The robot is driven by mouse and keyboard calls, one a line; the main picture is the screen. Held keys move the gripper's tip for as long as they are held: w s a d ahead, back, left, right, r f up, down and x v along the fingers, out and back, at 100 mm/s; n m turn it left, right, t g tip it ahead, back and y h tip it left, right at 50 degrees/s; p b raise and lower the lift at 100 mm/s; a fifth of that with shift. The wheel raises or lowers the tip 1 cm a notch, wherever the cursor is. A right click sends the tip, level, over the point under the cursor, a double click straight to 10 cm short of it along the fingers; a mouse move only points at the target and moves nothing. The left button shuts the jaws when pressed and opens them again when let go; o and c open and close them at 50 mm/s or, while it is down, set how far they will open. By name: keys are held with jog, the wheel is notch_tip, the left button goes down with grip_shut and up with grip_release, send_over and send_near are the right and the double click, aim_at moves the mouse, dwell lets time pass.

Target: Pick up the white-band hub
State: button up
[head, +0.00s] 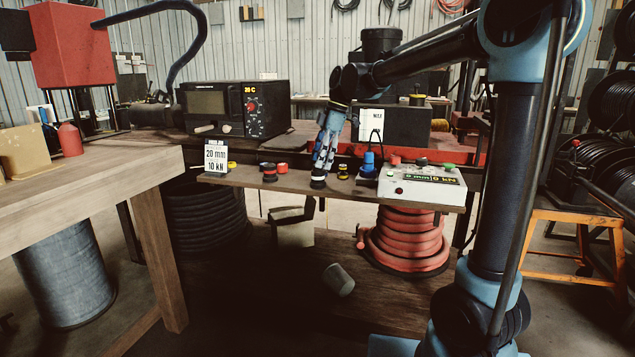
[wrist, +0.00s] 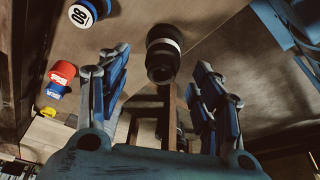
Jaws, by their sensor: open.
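The white-band hub (wrist: 162,52) is a black stepped cylinder with a white ring, seen in the wrist view between and just beyond my fingertips. In the head view the hub (head: 318,182) stands near the front edge of the wooden shelf, directly under my gripper (head: 321,163). My gripper, also seen in the wrist view (wrist: 162,68), is open, with a finger on each side and clear gaps to the hub. In the head view the fingers hide part of the hub's top.
A red-band hub (head: 269,174) and a red piece (head: 283,168) stand left of it, a yellow-band hub (head: 343,172) close right. A blue fixture (head: 369,164) and white control box (head: 421,186) are further right. A sign card (head: 216,157) stands at the shelf's left.

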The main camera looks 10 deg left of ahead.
aim_at(318, 170)
jog(key=shift+x, duration=2.3)
jog(key=shift+d, duration=0.1)
grip_shut()
